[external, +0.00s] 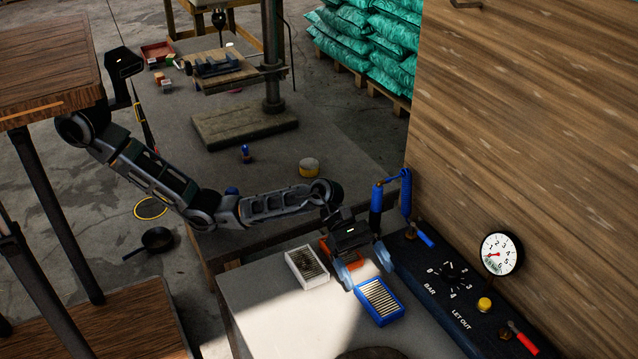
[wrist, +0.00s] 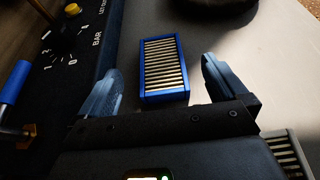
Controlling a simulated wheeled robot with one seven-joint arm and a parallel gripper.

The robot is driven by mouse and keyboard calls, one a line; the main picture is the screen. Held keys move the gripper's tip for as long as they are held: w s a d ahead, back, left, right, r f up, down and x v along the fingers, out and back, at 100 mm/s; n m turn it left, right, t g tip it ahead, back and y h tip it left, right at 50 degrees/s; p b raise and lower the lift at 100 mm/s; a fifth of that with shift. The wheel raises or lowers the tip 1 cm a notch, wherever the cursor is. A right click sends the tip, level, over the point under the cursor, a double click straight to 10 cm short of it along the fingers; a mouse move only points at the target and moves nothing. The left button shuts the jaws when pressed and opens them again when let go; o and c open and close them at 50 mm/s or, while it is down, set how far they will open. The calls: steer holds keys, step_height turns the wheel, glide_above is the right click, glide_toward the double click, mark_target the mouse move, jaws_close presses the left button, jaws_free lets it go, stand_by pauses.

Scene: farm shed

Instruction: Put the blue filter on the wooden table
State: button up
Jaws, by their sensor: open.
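The blue filter (external: 380,301) is a small blue-framed rectangle with pale pleats. It lies flat on the light table on the right, and it also shows in the wrist view (wrist: 164,66). My gripper (external: 365,270) is open and empty just above and behind the filter in the external view. In the wrist view the filter lies ahead, between the two spread blue-grey fingers (wrist: 160,90). A wooden table top (external: 45,60) stands at the upper left in the external view. A lower wooden surface (external: 110,320) shows at the bottom left.
A white filter (external: 307,267) and an orange one (external: 327,250), partly hidden by my gripper, lie beside the blue filter. A dark panel (external: 455,287) with a gauge (external: 501,254), dial and blue handle stands to the right. A dark round thing (external: 370,353) is at the bottom.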

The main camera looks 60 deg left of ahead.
steer(key=shift+p+v, duration=0.35)
steer(key=shift+v, duration=1.85)
